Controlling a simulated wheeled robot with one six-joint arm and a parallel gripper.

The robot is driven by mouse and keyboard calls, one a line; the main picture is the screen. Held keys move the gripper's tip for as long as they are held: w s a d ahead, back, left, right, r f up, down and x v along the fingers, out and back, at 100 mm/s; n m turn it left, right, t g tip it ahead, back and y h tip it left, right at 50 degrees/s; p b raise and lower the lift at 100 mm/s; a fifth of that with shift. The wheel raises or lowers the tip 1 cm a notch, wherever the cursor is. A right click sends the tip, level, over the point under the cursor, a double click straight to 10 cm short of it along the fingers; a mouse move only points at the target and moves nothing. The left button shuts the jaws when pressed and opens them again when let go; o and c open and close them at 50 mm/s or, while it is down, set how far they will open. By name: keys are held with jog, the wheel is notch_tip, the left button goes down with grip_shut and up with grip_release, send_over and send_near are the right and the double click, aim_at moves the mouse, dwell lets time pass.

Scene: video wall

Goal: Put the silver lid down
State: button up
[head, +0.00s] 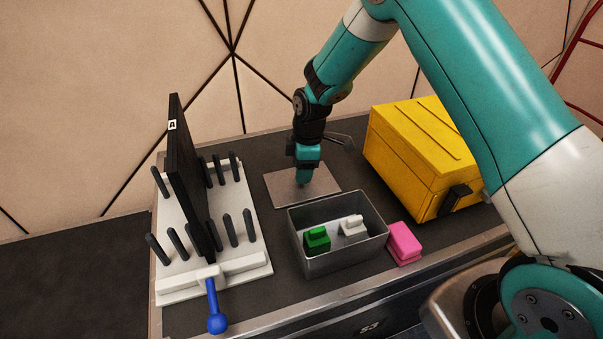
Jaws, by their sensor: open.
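The silver lid (285,190) is a thin flat plate. It lies on the dark tabletop just behind the open metal box (345,262). My gripper (304,183) points straight down over the lid's middle and is open. Its fingertips are at or very close to the lid, and I cannot tell whether they touch it. The fingers hide a small part of the lid. The box has no cover on it and holds a green block (317,240) and a white block (353,226).
A white rack (176,262) with dark pegs holds an upright black panel (186,175) on the left. A blue-knobbed handle (216,322) sticks out in front. A yellow case (410,155) stands right, and a pink block (404,242) sits beside the box. A wall rises behind.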

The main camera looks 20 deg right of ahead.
jog(key=s+a+r+m, duration=0.1)
jog(key=s+r, duration=0.2)
jog(key=r, duration=0.5)
jog(key=s+r+m, duration=0.1)
jog(key=s+r, duration=0.1)
jog(key=r, duration=0.6)
jog(key=s+a+r+m+y, duration=0.1)
jog(key=s+r+m, duration=0.2)
jog(key=s, duration=1)
jog(key=s+a+r+m+y, duration=0.1)
jog(key=s+r, duration=0.4)
jog(key=s, duration=0.8)
jog(key=a+m, duration=0.1)
jog(key=m, duration=0.1)
jog(key=shift+a+r+m+y, duration=0.3)
jog(key=shift+m+y, duration=0.1)
jog(key=shift+r, duration=0.1)
notch_tip(320, 180, up, 7)
jog(key=p, duration=0.7)
jog(key=shift+r, duration=0.15)
